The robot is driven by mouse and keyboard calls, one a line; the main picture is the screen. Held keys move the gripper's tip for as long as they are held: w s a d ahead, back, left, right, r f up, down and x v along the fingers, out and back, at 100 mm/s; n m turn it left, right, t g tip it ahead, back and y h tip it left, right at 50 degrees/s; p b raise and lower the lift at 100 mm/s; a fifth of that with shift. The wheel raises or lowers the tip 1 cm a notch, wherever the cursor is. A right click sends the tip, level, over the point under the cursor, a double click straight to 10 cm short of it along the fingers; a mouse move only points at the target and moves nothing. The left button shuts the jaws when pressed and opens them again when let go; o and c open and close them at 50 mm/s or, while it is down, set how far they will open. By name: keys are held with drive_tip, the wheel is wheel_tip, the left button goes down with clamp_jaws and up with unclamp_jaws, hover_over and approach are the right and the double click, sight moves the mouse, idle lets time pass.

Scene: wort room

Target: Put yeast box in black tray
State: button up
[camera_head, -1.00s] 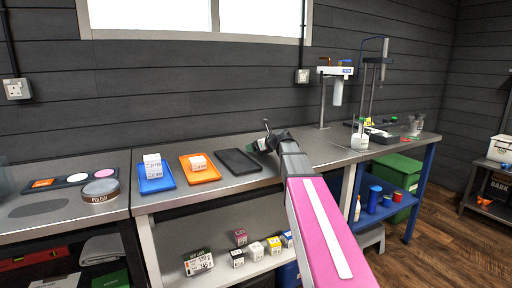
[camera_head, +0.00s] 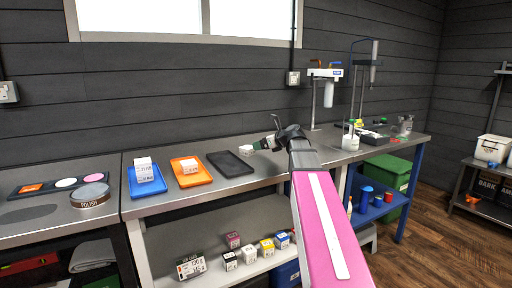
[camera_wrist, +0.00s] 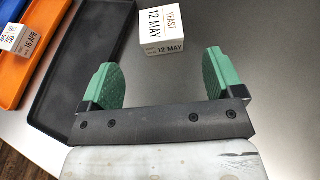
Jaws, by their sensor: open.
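The yeast box (camera_wrist: 162,30) is a small white carton marked YEAST 12 MAY. It stands on the metal bench to the right of the black tray (camera_wrist: 98,50) in the wrist view. In the head view, a small white shape beside the tray (camera_head: 230,164) appears to be this box (camera_head: 246,149). The tray's visible part is empty. My gripper (camera_wrist: 162,78) is open, with green pads apart and nothing between them. The box lies beyond the fingertips, roughly in line with the gap. In the head view my gripper (camera_head: 266,144) is right of the tray, partly hidden by the wrist.
An orange tray (camera_head: 190,180) and a blue tray (camera_head: 147,187), each with a white box, stand left of the black tray. Several small boxes (camera_head: 248,254) sit on the shelf below. A bench stand (camera_head: 315,100) rises to the right.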

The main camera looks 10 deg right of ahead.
sight(248, 147)
drive_tip(key=shift+o, duration=0.4)
drive_tip(key=shift+s+d+r, duration=0.25)
drive_tip(key=shift+s+d, duration=0.2)
drive_tip(key=shift+s, duration=0.05)
drive_tip(key=w+a+g, duration=0.1)
drive_tip(key=w+a+r+g+h, duration=0.1)
drive_tip(key=w+g, duration=0.1)
drive_tip(key=shift+w+a+r+n+g+h, duration=0.25)
drive_tip(key=shift+a+n+g+h, duration=0.05)
drive_tip(key=shift+a+n, duration=0.1)
drive_tip(key=w+a+g+h, duration=0.1)
drive_tip(key=w+f+g+h, duration=0.1)
drive_tip(key=w+a+g+h, duration=0.1)
drive_tip(key=h, duration=0.1)
drive_tip(key=shift+w+a+f+m, duration=0.1)
drive_tip(key=shift+a+f+m, duration=0.2)
drive_tip(key=shift+m, duration=0.1)
drive_tip(key=shift+x, duration=2.65)
drive_tip(key=shift+a+r, duration=0.1)
drive_tip(key=shift+a, duration=0.1)
drive_tip(key=c, duration=1.1)
